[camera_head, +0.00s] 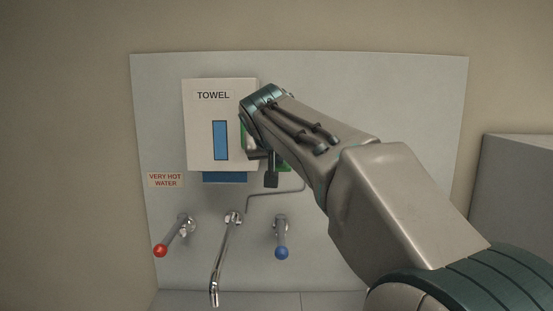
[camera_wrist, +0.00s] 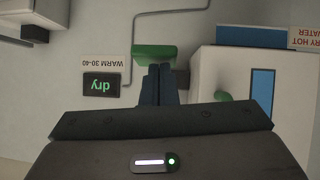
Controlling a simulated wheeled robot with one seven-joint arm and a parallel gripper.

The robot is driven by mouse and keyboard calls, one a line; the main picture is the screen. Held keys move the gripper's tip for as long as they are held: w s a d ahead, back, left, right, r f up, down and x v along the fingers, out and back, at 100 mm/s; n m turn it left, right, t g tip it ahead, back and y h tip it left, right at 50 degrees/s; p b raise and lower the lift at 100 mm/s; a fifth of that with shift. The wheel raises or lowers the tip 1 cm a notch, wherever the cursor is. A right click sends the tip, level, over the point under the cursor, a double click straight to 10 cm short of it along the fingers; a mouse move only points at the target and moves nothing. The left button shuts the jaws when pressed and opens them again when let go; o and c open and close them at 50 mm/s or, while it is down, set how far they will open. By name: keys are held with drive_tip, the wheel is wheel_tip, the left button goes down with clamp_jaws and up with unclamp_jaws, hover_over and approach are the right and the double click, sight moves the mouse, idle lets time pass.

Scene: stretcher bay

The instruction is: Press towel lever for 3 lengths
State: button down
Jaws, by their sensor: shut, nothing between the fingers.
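The white towel dispenser (camera_head: 201,135) hangs on the wall panel, marked TOWEL, with a blue window and a blue strip (camera_head: 224,177) below. In the wrist view, where the scene is upside down, the dispenser (camera_wrist: 213,72) is at the right. A green paddle (camera_wrist: 155,51), apparently the towel lever, stands beside it; in the head view it is partly hidden behind my arm (camera_head: 285,167). My gripper (camera_wrist: 160,70) is shut and empty, its fingertips overlapping the paddle's near edge in the wrist view. I cannot tell whether they touch. A round green part (camera_wrist: 223,97) shows on the dispenser.
Below the dispenser are a red-knobbed tap (camera_head: 161,250), a spout (camera_head: 217,270) and a blue-knobbed tap (camera_head: 281,252). A bent pipe (camera_head: 262,194) runs near the lever. A grey cabinet (camera_head: 515,195) stands at the right.

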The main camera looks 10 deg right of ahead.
drive_tip(key=shift+t, duration=0.7)
drive_tip(key=shift+f+b, duration=2.3)
drive_tip(key=shift+b, duration=1.8)
drive_tip(key=shift+w+f, duration=0.1)
drive_tip(key=shift+f, duration=0.05)
drive_tip(key=w+r+p+v, duration=0.1)
drive_tip(key=r+v, duration=0.1)
drive_tip(key=v, duration=1.1)
drive_tip(key=shift+s+a+r, duration=0.15)
drive_tip(key=shift+s+r, duration=0.05)
drive_tip(key=shift+r, duration=0.1)
